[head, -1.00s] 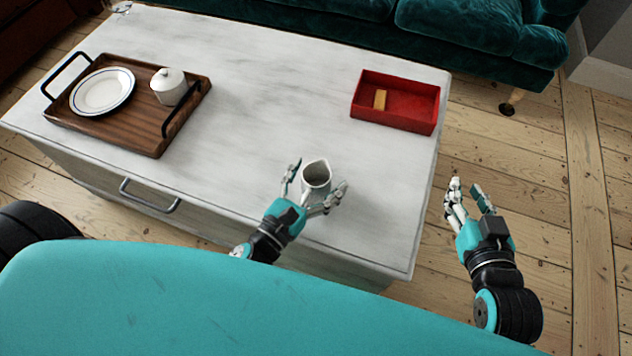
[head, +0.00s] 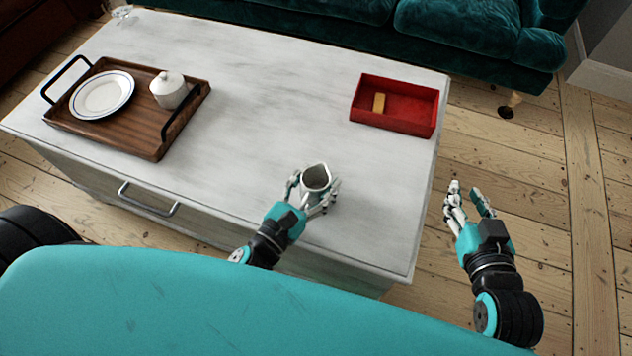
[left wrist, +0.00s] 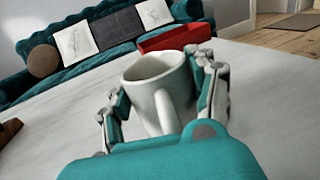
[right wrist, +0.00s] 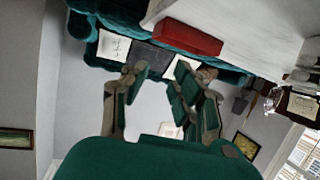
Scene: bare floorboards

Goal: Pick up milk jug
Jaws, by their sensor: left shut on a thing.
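The white milk jug (head: 316,178) is upright near the front right part of the white table. My left gripper (head: 313,196) is shut on it, with fingers on both sides of its body. In the left wrist view the jug (left wrist: 153,82) stands between the fingers (left wrist: 165,100), its handle facing my palm. I cannot tell whether its base touches the tabletop. My right gripper (head: 468,192) is empty and open, off the table's right side above the floor. Its spread fingers also show in the right wrist view (right wrist: 160,95).
A wooden tray (head: 125,138) at the left holds a plate (head: 102,95) and lidded pot (head: 169,90). The middle is clear. A green sofa (head: 460,45) stands behind.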

